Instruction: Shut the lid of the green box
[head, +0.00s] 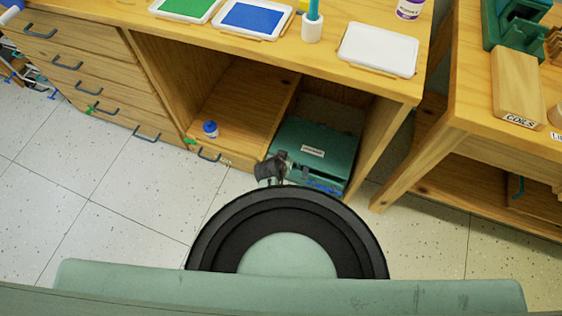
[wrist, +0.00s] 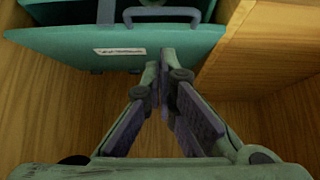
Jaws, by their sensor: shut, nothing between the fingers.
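The green box (head: 325,142) sits on the low shelf of the wooden desk, in the right part of the open bay. Its flat green panel carries a white label (head: 313,151). In the wrist view, the labelled green panel (wrist: 180,45) spans the top, with a handle (wrist: 162,15) above it and dark green parts behind. How far the lid stands open I cannot tell. My gripper (head: 282,164) is at the box's near left side in the head view. In the wrist view, its fingertips (wrist: 166,58) are together, empty, just below the panel; contact is unclear.
Wooden bay walls (wrist: 265,45) stand close on the right in the wrist view. A small blue-capped jar (head: 210,129) stands on the shelf to the left. Paint trays and a white tray (head: 378,50) lie on the desktop above. A second table (head: 480,110) stands at right.

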